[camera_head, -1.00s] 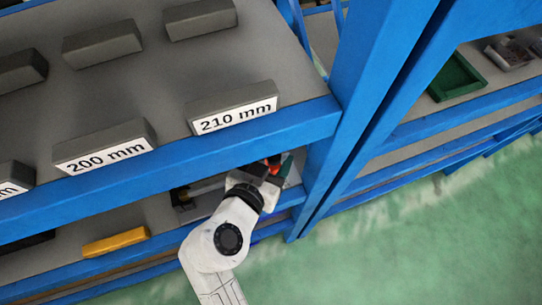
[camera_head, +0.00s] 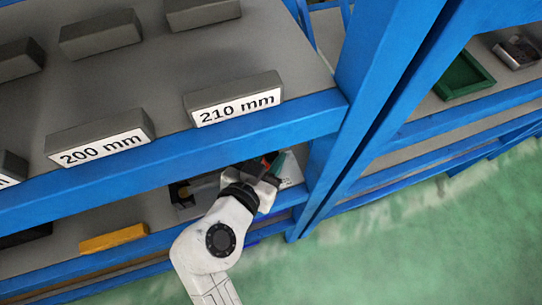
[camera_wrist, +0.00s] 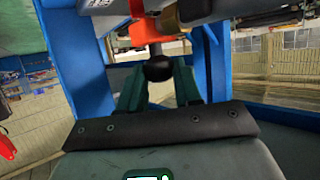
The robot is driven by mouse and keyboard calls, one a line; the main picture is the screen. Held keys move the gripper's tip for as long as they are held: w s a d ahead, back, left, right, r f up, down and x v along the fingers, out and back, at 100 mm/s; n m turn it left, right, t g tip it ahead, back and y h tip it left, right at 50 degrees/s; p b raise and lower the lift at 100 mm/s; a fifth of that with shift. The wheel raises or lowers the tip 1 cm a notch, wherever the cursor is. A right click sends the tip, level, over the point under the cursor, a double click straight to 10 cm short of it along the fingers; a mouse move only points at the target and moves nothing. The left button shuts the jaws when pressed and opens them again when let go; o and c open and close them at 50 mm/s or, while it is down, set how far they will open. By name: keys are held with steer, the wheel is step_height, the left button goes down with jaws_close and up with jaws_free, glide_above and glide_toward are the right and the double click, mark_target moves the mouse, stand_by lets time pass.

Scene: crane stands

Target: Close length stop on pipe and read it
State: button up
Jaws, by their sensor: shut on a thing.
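A red-orange part (camera_wrist: 145,32), apparently the length stop, fills the top middle of the wrist view, with a black ball knob (camera_wrist: 158,68) below it. A brass-coloured round piece (camera_wrist: 169,19), maybe the pipe, sits against it. My gripper (camera_wrist: 159,80) has its two green fingers on either side of the knob and is shut on it. In the head view my gripper (camera_head: 270,168) reaches under the upper shelf beside a bit of red. The fingers partly hide the knob, and no scale reading is legible.
The upper shelf (camera_head: 180,150) overhangs my gripper; grey blocks labelled 200 mm (camera_head: 100,148) and 210 mm (camera_head: 240,107) stand on it. A blue post (camera_head: 375,60) rises just right. A yellow block (camera_head: 113,238) lies on the lower shelf. A green tray (camera_head: 464,76) stands at right. The green floor is clear.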

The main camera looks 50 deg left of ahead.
steer(key=o, duration=0.8)
steer(key=shift+s, duration=0.1)
steer(key=b+v, duration=0.1)
steer(key=v, duration=0.9)
steer(key=shift+s+d+r+b, duration=0.15)
steer(key=shift+s+d+b, duration=0.1)
steer(key=shift+b, duration=0.15)
stand_by(0.4)
steer(key=w+d+f+m+g+h, duration=0.15)
steer(key=w+d+f, duration=0.25)
steer(key=d, duration=0.4)
steer(key=w+d+f+g+h, duration=0.2)
steer(key=w+d+f+h, duration=0.15)
steer(key=d, duration=0.55)
steer(key=w+d+f+m+g+h, duration=0.1)
steer(key=w+d+f+g+h, duration=0.1)
steer(key=w+d+f, duration=0.45)
steer(key=s+d+f+m+g+y, duration=0.1)
steer(key=s+d+f+g, duration=0.2)
steer(key=s+d, duration=0.4)
steer(key=s+d+f+m+g, duration=0.1)
steer(key=s+d+f+g, duration=0.2)
steer(key=s+d, duration=0.4)
steer(key=d, duration=0.6)
steer(key=shift+d+f+y, duration=0.2)
steer(key=shift+d+y, duration=0.15)
steer(key=shift+y, duration=0.05)
